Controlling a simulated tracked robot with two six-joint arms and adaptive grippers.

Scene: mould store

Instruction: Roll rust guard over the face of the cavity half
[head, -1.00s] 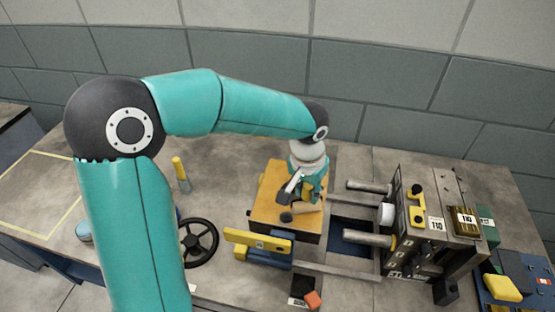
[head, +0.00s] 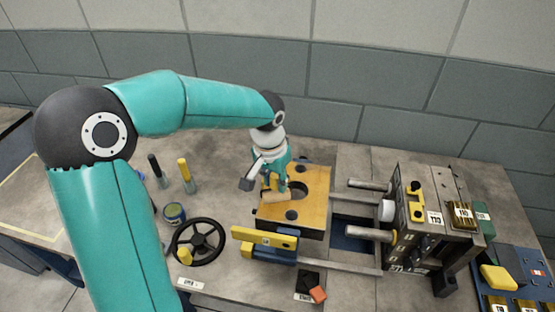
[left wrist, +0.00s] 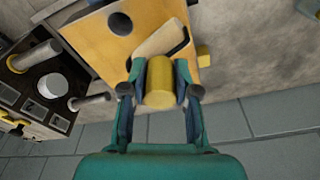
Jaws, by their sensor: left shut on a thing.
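The cavity half (head: 311,209) lies on the bench with its golden-yellow face up; dark round holes show in the face. It also fills the upper left of the left wrist view (left wrist: 88,38). My left gripper (head: 277,186) is over the left part of that face, shut on the roller's yellow handle (left wrist: 161,82). The roller's pale sleeve (head: 276,198) lies along the face's left side, and it also shows in the left wrist view (left wrist: 160,38). Whether it touches the face I cannot tell. The gripper hides part of the face. My right gripper is not in view.
The other mould half (head: 408,222), with pins, stands to the right on rails. A handwheel (head: 199,242), a tin (head: 174,213) and upright yellow (head: 185,172) and black (head: 155,168) handled tools stand left. A yellow bar (head: 264,239) sits in front of the block.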

